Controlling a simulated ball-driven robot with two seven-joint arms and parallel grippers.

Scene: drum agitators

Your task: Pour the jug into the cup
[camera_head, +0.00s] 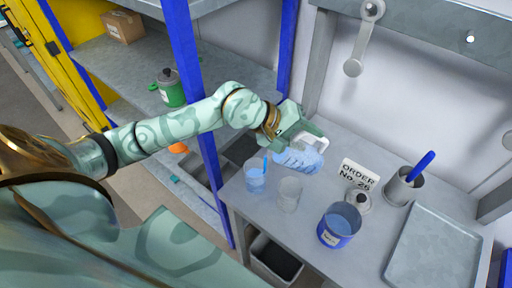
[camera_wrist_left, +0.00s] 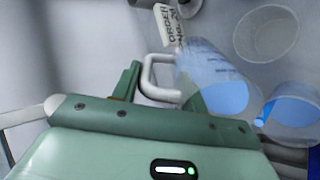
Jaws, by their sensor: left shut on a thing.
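My left gripper (camera_head: 292,127) is shut on the white handle of a clear jug (camera_head: 298,160) with blue liquid in it. The jug is held tilted above the grey bench. In the left wrist view the handle is between the fingers (camera_wrist_left: 158,88) and the jug's clear body (camera_wrist_left: 205,62) is beyond it. A clear cup (camera_head: 289,197) stands on the bench just in front of the jug and looks empty; it also shows in the left wrist view (camera_wrist_left: 268,34). Beside it stands a clear beaker (camera_head: 255,182) with blue liquid and a blue stick. No stream of liquid shows.
A blue can (camera_head: 338,229), a grey lid (camera_head: 358,203), an order card (camera_head: 358,176) and a metal pot (camera_head: 402,190) with a blue-handled tool are to the right. A grey tray (camera_head: 432,252) lies at far right. A blue post (camera_head: 209,165) stands left of the bench.

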